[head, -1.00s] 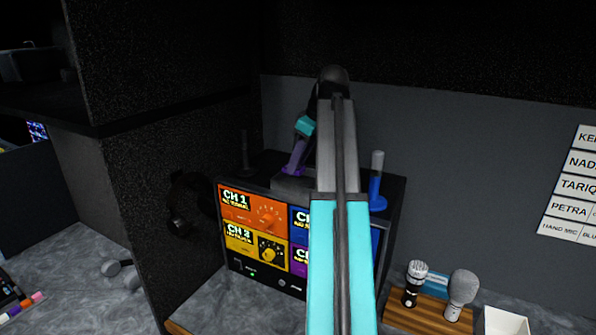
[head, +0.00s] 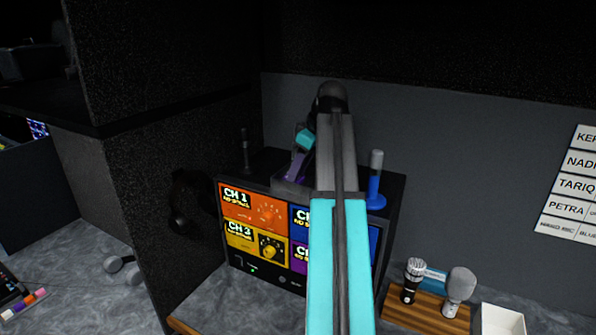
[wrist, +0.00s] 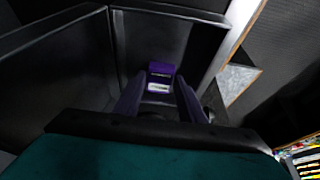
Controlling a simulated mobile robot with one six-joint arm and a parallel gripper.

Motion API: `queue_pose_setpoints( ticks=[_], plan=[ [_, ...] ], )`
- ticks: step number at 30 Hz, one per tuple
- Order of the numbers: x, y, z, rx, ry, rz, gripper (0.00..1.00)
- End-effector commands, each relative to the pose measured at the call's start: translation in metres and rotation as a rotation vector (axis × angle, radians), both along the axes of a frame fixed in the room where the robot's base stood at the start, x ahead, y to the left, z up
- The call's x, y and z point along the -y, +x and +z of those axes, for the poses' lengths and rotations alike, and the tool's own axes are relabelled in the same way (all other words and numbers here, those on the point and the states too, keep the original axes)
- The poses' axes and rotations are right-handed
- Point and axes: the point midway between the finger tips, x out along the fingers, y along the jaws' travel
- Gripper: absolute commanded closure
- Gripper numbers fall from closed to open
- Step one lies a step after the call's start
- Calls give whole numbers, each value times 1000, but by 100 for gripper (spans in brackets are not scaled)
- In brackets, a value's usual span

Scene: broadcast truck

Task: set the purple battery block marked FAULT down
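The purple battery block (wrist: 160,78) shows in the wrist view with a pale label on its face; the label is too small to read. My gripper (wrist: 161,88) has purple fingers on both sides of the block, and they look closed on it. In the head view my gripper (head: 295,168) points down into a grey open-topped holder (head: 290,188) on top of the channel unit. The block is hidden there by the holder and my arm. Dark walls of the holder (wrist: 55,45) surround the block in the wrist view. I cannot tell whether the block touches its floor.
The channel unit (head: 238,234) has coloured panels. On its top, a blue-based antenna (head: 375,185) stands right of my arm and a dark one (head: 245,150) at the left. Microphones (head: 460,284) stand on a wooden block beside a white tray (head: 502,322). A dark partition (head: 180,130) rises at left.

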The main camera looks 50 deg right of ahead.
Motion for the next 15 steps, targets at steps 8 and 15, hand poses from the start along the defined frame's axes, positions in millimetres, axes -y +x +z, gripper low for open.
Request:
queue_pose_setpoints(
  ticks=[8, 15],
  plan=[
    [0, 0, 0, 0, 0, 0, 51],
    [1, 0, 4, 0, -1, 0, 51]
  ],
)
